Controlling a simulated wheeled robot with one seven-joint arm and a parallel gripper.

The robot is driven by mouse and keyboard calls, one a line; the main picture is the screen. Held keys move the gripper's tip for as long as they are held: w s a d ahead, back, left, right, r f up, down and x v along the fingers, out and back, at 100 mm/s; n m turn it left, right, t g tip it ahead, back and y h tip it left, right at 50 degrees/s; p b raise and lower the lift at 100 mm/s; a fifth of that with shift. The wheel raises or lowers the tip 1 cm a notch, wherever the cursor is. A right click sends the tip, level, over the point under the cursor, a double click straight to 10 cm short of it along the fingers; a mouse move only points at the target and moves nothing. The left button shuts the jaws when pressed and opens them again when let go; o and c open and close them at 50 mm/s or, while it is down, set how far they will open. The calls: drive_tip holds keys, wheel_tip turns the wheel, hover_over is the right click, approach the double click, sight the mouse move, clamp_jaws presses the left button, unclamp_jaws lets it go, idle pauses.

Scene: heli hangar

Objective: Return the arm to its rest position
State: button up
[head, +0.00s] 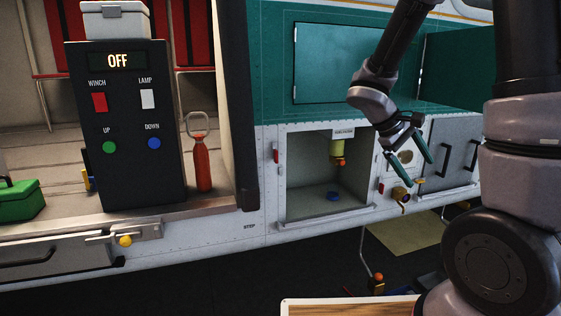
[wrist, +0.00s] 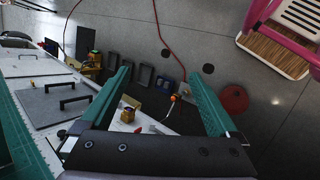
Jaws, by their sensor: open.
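My gripper (head: 421,166) hangs in front of the helicopter's side at the right, its two green fingers spread apart with nothing between them. In the wrist view the open fingers of my gripper (wrist: 160,98) point out over the floor, with clear space between them. My arm bends down to it from the upper right of the head view. The gripper is close to the white side panel and right of the open compartment (head: 300,185); I cannot tell whether it touches anything.
A control box (head: 130,180) reading OFF stands at the left beside a red bottle-shaped object (head: 201,166). A green case (head: 20,200) is at the far left. The compartment holds a yellow-green cylinder (head: 337,146).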

drive_tip(key=s+a+r+m+t+y, duration=0.3)
drive_tip(key=s+a+r+m+y, duration=0.1)
drive_tip(key=r, duration=0.4)
drive_tip(key=s+a+r+m+t+y, duration=0.4)
drive_tip(key=s+a+r+y, duration=0.1)
drive_tip(key=r, duration=0.3)
drive_tip(key=shift+s+r+m+t+y, duration=0.3)
drive_tip(key=shift+s+r+m, duration=0.1)
drive_tip(key=shift+s, duration=0.25)
